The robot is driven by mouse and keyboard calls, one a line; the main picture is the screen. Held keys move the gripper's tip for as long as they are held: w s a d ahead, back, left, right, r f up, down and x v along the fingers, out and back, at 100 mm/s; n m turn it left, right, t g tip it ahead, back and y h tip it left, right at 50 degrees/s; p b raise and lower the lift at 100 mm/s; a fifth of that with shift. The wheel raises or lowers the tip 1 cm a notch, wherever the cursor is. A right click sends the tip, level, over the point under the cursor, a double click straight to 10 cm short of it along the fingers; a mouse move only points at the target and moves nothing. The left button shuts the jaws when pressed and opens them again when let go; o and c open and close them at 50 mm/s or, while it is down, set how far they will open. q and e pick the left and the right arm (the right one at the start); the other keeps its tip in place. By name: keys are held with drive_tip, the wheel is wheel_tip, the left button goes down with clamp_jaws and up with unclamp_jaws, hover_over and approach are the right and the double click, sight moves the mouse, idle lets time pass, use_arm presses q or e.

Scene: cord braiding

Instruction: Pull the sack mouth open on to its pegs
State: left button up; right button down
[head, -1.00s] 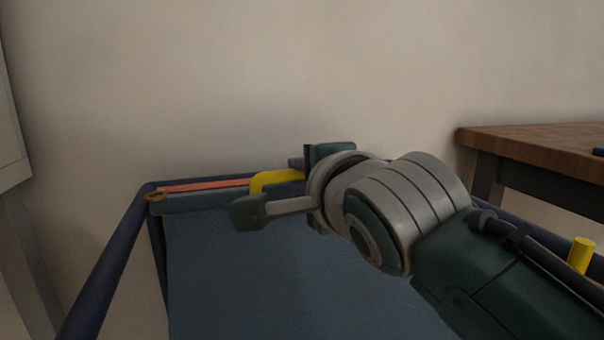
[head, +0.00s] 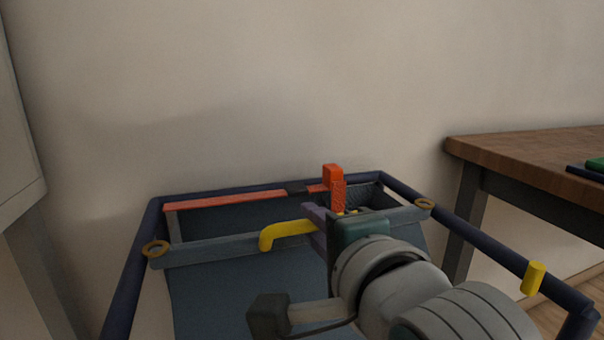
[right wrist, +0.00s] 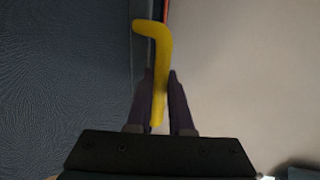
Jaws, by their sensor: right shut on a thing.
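The blue sack (head: 240,305) hangs in a dark navy tube frame (head: 128,268). The grey-blue front bar of its mouth (head: 212,249) has a brass ring at its left end (head: 156,249) and another at its right end (head: 424,204), each at a side rail. A gap shows between this bar and the red strip (head: 225,201) at the back. My right gripper (head: 316,226) is shut on the yellow bent handle (head: 286,230); the handle also shows between its fingers in the right wrist view (right wrist: 160,60). A yellow peg (head: 533,279) stands on the right rail. My left gripper is out of view.
An orange upright piece (head: 334,187) stands by the back rail behind my right gripper. A wooden table (head: 530,160) is at the right, and a pale cabinet (head: 20,150) at the left edge. A plain wall lies behind the frame.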

use_arm(q)
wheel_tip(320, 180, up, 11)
drive_tip(key=p, duration=0.9)
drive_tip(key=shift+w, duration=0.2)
use_arm(e)
drive_tip(key=f+v, duration=0.1)
drive_tip(key=v, duration=0.7)
drive_tip(key=f+v, duration=0.2)
drive_tip(key=v, duration=0.7)
drive_tip(key=shift+s+f, duration=0.25)
drive_tip(key=shift+s, duration=0.15)
drive_tip(key=shift+d, duration=0.15)
drive_tip(key=c, duration=1.2)
unclamp_jaws()
drive_tip(key=shift+o, duration=1.4)
drive_tip(key=shift+s+d, duration=0.1)
drive_tip(key=shift+s, duration=0.1)
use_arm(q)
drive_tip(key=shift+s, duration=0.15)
use_arm(e)
drive_tip(key=shift+o, duration=0.6)
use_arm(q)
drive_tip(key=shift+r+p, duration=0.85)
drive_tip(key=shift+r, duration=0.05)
use_arm(e)
drive_tip(key=v, duration=0.9)
drive_tip(key=shift+s, duration=0.4)
